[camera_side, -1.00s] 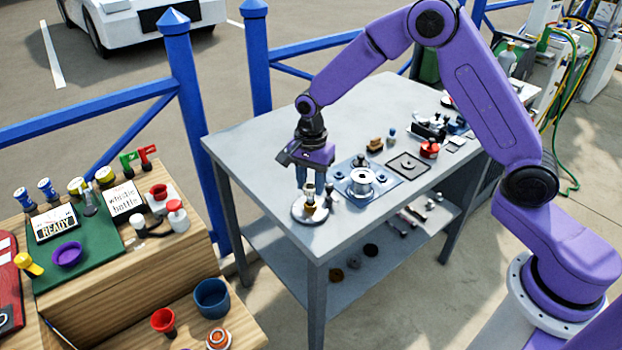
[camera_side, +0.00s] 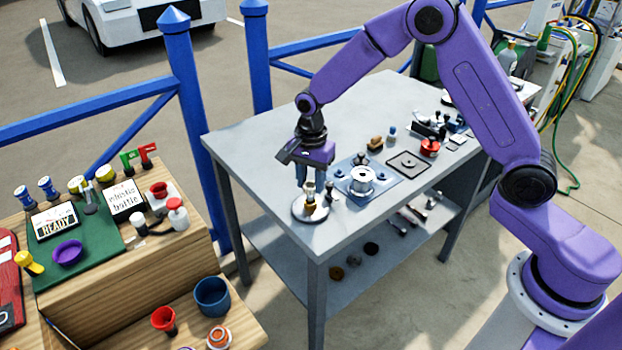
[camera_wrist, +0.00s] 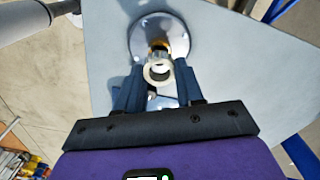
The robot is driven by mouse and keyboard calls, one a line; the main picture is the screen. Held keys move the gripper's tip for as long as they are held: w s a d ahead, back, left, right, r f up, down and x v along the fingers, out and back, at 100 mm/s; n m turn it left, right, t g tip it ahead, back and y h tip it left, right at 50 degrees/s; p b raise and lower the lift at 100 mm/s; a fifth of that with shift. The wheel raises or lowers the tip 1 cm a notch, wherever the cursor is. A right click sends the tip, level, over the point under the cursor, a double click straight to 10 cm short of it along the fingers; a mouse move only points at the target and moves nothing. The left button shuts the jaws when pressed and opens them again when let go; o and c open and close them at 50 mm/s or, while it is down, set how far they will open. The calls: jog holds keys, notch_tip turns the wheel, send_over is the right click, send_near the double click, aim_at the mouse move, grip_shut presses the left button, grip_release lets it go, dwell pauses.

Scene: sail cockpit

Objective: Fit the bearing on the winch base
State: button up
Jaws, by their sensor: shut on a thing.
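The winch base (camera_side: 299,211) is a round silver disc near the front left corner of the grey table; it also shows beyond my fingers in the wrist view (camera_wrist: 145,34). A brass-coloured part (camera_wrist: 158,46) stands at its middle. My gripper (camera_side: 309,184) points down over the base. Its two dark fingers (camera_wrist: 158,78) are shut on a pale ring, which I take for the bearing (camera_wrist: 158,72). The bearing is in line with the brass middle. I cannot tell whether it is around the post or just above it; the fingers partly hide the contact.
Right of the base is a blue-grey plate (camera_side: 396,195) with a silver drum (camera_side: 362,181). Small dark parts stand close by. A dark square tray (camera_side: 408,165) and a red pot (camera_side: 429,148) lie farther right. The table's back left is clear.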

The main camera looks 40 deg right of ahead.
aim_at(311, 191)
jog(key=shift+f, duration=1.75)
dwell(0.4)
jog(key=o, duration=1.5)
jog(key=shift+r, duration=0.15)
jog(key=shift+r, duration=3.1)
